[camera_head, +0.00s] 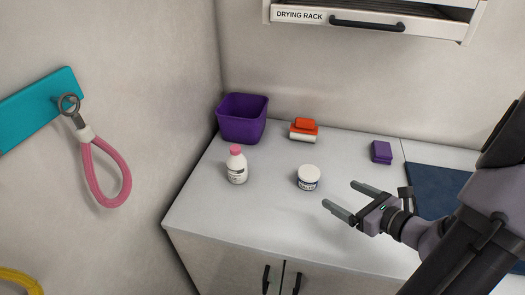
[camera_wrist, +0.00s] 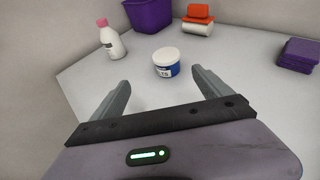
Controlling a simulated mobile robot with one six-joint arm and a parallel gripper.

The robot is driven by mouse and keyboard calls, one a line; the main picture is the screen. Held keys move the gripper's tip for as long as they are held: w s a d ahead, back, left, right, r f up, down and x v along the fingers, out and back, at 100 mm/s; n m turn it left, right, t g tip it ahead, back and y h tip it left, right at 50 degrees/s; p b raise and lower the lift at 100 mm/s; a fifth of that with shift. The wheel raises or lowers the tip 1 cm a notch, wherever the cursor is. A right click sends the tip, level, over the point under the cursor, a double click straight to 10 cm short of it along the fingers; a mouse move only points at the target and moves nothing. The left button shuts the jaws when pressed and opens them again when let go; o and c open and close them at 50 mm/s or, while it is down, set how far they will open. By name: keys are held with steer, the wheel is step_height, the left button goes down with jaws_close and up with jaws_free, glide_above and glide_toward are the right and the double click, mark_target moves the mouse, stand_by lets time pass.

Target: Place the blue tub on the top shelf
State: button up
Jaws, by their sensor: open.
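The blue tub (camera_head: 308,178) is a small round jar with a white lid and a blue and white label. It stands upright on the grey counter (camera_head: 240,220). My gripper (camera_head: 338,198) is open and empty, just to the right of and nearer than the tub. In the wrist view the tub (camera_wrist: 167,62) lies ahead of the gap between the two fingertips (camera_wrist: 160,78), apart from both fingers. A drying rack (camera_head: 340,20) hangs on the wall above the counter; no shelf labelled as the top one shows.
A white bottle with a pink cap (camera_head: 236,165) stands left of the tub. Behind are a purple bin (camera_head: 242,118), an orange and white stack (camera_head: 303,130) and a purple block (camera_head: 381,152). A dark blue mat (camera_head: 435,190) lies at right. A pink loop (camera_head: 100,175) hangs on the left wall.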

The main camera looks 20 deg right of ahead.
steer(key=b, duration=0.4)
glide_toward(309, 175)
steer(key=shift+m, duration=0.4)
steer(key=x, duration=0.3)
steer(key=d+f+x, duration=0.1)
steer(key=x, duration=0.1)
steer(key=shift+w+a+f, duration=0.1)
steer(key=shift+w, duration=0.05)
steer(key=b+x, duration=0.2)
steer(key=x, duration=0.4)
